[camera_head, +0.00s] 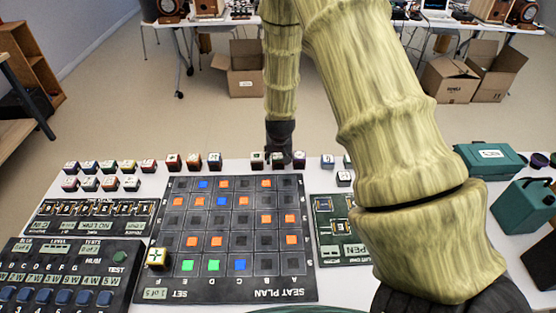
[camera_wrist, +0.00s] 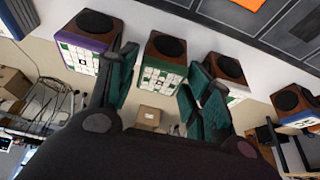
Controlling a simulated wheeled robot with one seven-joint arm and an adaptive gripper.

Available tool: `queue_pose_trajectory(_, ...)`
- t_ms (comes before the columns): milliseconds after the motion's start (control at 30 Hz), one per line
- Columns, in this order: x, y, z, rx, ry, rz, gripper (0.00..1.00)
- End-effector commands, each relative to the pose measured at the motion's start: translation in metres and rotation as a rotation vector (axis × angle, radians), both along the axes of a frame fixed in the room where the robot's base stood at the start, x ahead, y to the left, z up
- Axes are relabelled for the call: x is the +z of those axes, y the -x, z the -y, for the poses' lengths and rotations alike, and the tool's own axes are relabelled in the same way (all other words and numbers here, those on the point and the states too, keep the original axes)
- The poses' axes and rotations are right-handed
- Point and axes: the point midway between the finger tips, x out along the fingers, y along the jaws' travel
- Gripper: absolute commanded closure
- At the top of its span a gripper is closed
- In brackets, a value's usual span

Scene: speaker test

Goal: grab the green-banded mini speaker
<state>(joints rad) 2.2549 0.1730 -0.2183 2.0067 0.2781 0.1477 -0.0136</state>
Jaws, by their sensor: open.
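The green-banded mini speaker (camera_wrist: 165,65) is a small white-faced cube with a dark round cone on its brown top. In the wrist view it stands between the two teal finger pads of my gripper (camera_wrist: 164,75), which is open. I cannot tell whether either pad touches it. In the head view my gripper (camera_head: 278,148) points down at the back row of cubes, and the speaker there is largely hidden by it.
In the wrist view a purple-banded speaker (camera_wrist: 84,42) stands close on the left. Another speaker (camera_wrist: 232,75) stands close on the right, partly behind a finger; a blue-banded one (camera_wrist: 295,105) is farther right. The seat plan board (camera_head: 215,292) lies in front.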

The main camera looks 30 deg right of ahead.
Motion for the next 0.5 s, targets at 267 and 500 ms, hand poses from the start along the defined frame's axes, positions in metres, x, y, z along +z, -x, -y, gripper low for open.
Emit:
queue_pose_trajectory(267,-0.0124,-0.0038,0.0028,-0.001,0.000,0.000,0.50)
queue_pose_trajectory(500,-0.0126,-0.0039,0.0025,-0.001,0.000,0.000,0.57)
